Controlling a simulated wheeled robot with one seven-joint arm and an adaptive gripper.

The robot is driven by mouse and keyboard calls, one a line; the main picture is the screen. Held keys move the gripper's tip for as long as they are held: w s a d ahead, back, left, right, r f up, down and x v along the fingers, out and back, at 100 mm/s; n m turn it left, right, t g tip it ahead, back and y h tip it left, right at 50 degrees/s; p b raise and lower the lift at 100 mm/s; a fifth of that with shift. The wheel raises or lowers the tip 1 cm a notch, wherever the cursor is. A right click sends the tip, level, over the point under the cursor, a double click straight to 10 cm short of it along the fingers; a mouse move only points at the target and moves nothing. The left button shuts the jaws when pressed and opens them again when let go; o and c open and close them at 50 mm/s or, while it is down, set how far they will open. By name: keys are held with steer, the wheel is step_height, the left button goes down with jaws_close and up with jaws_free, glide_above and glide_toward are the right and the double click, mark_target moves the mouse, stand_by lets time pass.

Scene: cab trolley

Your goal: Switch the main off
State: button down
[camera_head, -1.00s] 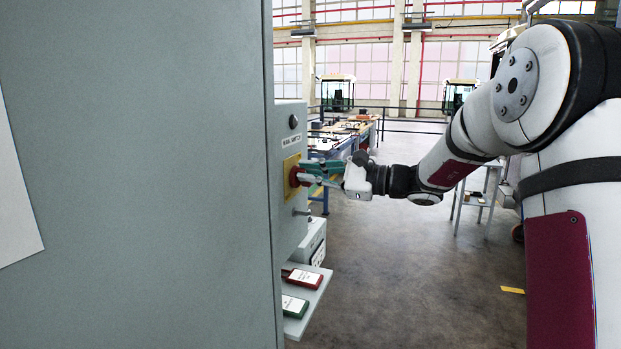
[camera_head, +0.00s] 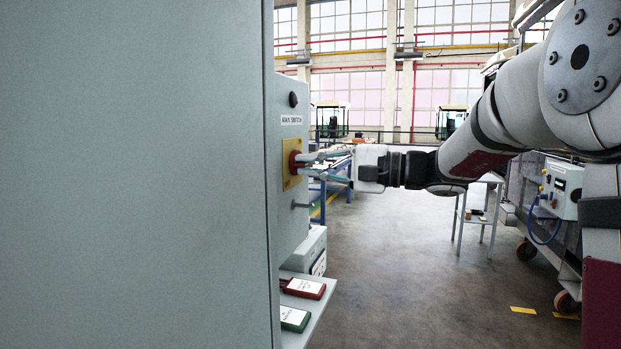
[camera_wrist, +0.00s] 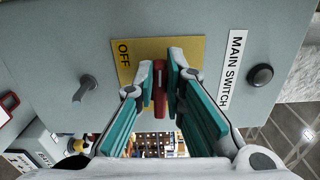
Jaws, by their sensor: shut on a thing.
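The main switch is a red rotary handle (camera_head: 295,162) on a yellow plate (camera_head: 288,176), on the side face of a grey box under a label reading MAIN SWITCH (camera_head: 291,120). In the wrist view the red handle (camera_wrist: 159,88) stands between my finger pads, on the yellow plate (camera_wrist: 185,50) marked OFF at one end. My gripper (camera_head: 312,164) reaches in from the right, level with the handle, and is shut on it. In the wrist view my gripper (camera_wrist: 160,80) has teal pads on both sides of the handle. The pads partly hide the handle and plate.
A dark round knob (camera_head: 293,99) sits above the switch and a small metal lever (camera_head: 301,205) below it. A shelf holds a red tag (camera_head: 305,288) and a green tag (camera_head: 294,318). A large grey panel (camera_head: 130,180) fills the left.

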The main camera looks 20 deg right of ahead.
steer(key=shift+f+n+b, duration=0.2)
steer(key=shift+n+b, duration=0.2)
steer(key=shift+b, duration=0.1)
steer(key=c, duration=1.7)
jaws_free()
steer(key=shift+o, duration=0.2)
steer(key=shift+r, duration=0.1)
steer(key=shift+d, duration=0.15)
steer(key=v, duration=1.2)
